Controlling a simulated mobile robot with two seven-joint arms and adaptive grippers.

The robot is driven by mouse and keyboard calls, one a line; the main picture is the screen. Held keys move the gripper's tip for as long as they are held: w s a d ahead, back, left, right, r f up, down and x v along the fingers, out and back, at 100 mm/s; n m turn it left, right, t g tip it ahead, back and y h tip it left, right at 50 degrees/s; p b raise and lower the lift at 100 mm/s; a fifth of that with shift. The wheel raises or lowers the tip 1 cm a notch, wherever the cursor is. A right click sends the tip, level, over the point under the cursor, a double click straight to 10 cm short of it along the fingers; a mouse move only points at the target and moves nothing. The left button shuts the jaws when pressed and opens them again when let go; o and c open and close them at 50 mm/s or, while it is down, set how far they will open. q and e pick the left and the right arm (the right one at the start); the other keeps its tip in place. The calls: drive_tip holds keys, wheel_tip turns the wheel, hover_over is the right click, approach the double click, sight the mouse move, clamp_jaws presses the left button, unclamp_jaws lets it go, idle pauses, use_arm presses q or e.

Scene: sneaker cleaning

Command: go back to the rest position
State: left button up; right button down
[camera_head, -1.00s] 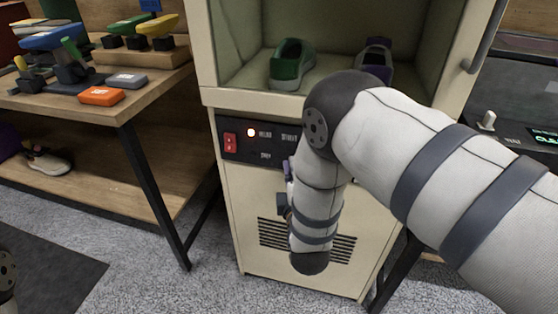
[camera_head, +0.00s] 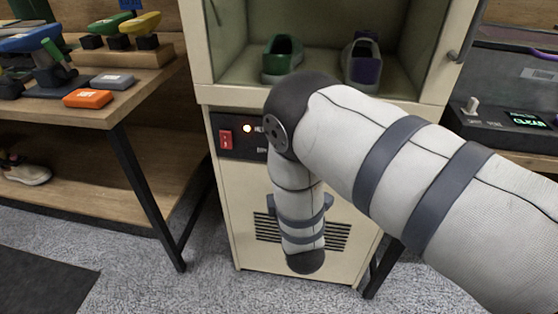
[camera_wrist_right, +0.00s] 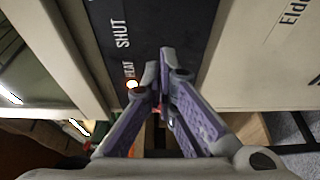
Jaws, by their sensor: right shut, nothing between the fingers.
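My right arm comes in from the right in the head view and bends down in front of the cream cabinet (camera_head: 222,207). Its gripper is hidden behind the arm there. In the right wrist view my right gripper (camera_wrist_right: 163,78) is shut, its purple-lined fingers meeting at the tips with nothing held. The tips are in front of the dark control panel (camera_wrist_right: 145,25), close to the lit lamp (camera_wrist_right: 132,84); I cannot tell whether they touch the panel. My left gripper is not in view.
The cabinet holds a green sneaker (camera_head: 282,58) and a purple-grey sneaker (camera_head: 361,62). A red switch (camera_head: 226,139) is on its panel. A wooden bench (camera_head: 100,113) with brushes and an orange box (camera_head: 87,98) stands left. A dark device (camera_head: 525,119) stands right.

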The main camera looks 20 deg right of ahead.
drive_tip(key=s+d+f+m+g+y+p, duration=0.1)
drive_tip(key=s+f+m+g, duration=0.5)
drive_tip(key=s, duration=0.6)
drive_tip(key=s+d+f+m+g+y+p, duration=0.15)
drive_tip(key=s+f+g, duration=0.35)
drive_tip(key=s+f, duration=0.5)
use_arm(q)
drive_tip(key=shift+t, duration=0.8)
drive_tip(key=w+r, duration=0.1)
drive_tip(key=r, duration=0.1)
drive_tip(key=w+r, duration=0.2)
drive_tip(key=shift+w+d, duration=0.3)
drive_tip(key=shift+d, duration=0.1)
use_arm(e)
drive_tip(key=s+a+r+m+g+y, duration=0.2)
drive_tip(key=s+m+g, duration=0.6)
drive_tip(key=s, duration=1.7)
drive_tip(key=shift+s+r+g, duration=0.15)
drive_tip(key=shift+s+g, duration=0.1)
drive_tip(key=shift+g, duration=0.25)
drive_tip(key=shift+w+a, duration=0.1)
